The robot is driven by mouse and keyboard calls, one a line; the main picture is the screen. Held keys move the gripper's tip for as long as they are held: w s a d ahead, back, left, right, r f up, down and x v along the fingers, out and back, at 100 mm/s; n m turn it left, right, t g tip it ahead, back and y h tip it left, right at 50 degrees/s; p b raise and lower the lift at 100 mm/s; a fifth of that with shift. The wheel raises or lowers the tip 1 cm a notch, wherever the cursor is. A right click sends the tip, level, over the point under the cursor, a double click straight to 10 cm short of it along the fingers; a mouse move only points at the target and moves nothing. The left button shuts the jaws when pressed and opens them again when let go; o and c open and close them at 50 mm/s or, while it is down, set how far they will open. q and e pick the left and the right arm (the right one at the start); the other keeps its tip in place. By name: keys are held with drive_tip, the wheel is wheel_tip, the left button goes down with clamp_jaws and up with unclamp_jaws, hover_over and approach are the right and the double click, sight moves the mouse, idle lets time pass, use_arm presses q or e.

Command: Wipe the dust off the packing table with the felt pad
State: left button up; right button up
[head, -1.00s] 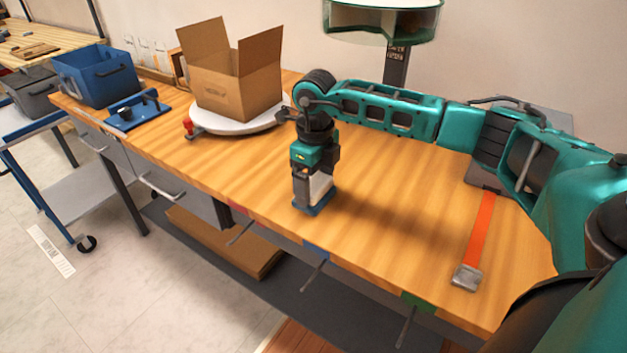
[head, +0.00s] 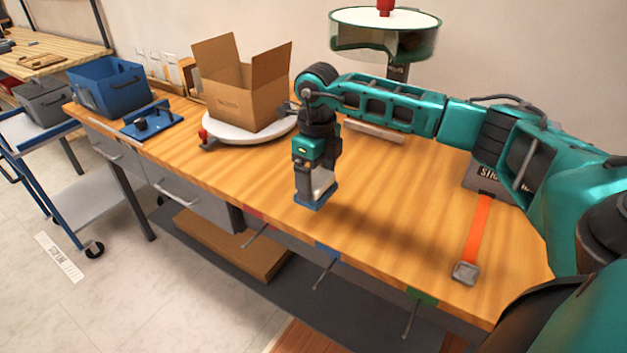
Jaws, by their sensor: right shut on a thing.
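The packing table (head: 400,220) has a wooden top that runs from the upper left to the lower right. My right gripper (head: 317,178) is shut on a small block with a blue underside, which I take for the felt pad (head: 315,200). The gripper points down, and the pad is low over the front middle of the table. I cannot tell whether it touches the wood. I cannot make out dust clearly on the tabletop. My left gripper is not in view.
An open cardboard box (head: 245,105) stands on a white turntable (head: 240,134) left of the gripper. A blue bin (head: 108,87) and a blue fixture (head: 152,122) are farther left. An orange strap (head: 478,235) lies on the right. The front middle wood is clear.

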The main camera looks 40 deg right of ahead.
drive_tip(key=shift+d+r, duration=0.1)
drive_tip(key=shift+r, duration=1.2)
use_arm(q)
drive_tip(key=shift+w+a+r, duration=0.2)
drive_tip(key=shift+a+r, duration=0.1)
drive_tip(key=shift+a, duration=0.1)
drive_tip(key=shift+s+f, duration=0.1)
